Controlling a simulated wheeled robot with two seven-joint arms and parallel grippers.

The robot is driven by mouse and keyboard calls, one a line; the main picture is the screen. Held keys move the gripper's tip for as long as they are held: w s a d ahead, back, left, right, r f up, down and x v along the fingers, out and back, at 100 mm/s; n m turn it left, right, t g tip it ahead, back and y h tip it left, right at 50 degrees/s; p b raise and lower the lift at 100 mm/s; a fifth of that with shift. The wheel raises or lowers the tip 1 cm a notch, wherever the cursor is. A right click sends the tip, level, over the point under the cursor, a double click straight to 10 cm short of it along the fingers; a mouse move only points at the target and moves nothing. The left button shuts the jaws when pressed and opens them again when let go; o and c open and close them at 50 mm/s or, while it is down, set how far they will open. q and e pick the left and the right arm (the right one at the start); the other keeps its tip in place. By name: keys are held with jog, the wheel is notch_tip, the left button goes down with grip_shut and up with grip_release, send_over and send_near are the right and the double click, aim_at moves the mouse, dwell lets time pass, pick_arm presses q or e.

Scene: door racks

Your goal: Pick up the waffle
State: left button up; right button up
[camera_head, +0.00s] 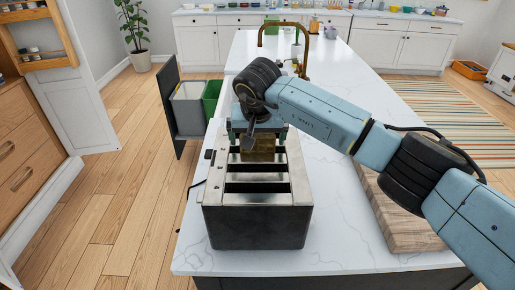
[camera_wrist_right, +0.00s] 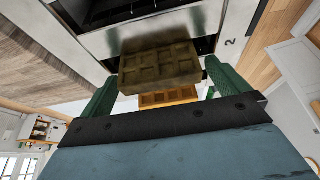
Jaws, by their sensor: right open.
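The waffle (camera_head: 258,148) is a brown gridded slab standing up out of a slot of the toaster (camera_head: 259,226), towards its far end. In the right wrist view the waffle (camera_wrist_right: 160,68) shows its grid between my two green fingers, with a lighter orange-brown gridded piece (camera_wrist_right: 168,97) just below it in the picture. My right gripper (camera_head: 258,132) is right over the toaster with its fingers apart on either side of the waffle. I cannot tell whether the fingers touch it. My left gripper is not in view.
The toaster stands on a white marble counter (camera_head: 335,240), and its nearer slots look empty. A wooden board (camera_head: 397,215) lies to the right. A faucet (camera_head: 303,50) rises behind my gripper. Grey and green bins (camera_head: 190,108) stand left of the counter.

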jog(key=shift+c, duration=0.6)
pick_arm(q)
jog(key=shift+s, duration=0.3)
pick_arm(e)
jog(key=c, duration=0.8)
jog(key=shift+r, duration=0.1)
notch_tip(320, 180, up, 8)
jog(key=shift+r+b, duration=0.1)
jog(key=shift+b, duration=0.55)
pick_arm(q)
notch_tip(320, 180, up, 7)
jog(key=p, duration=0.8)
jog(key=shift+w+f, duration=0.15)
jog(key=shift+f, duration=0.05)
pick_arm(e)
notch_tip(320, 180, up, 11)
jog(key=shift+r, duration=0.1)
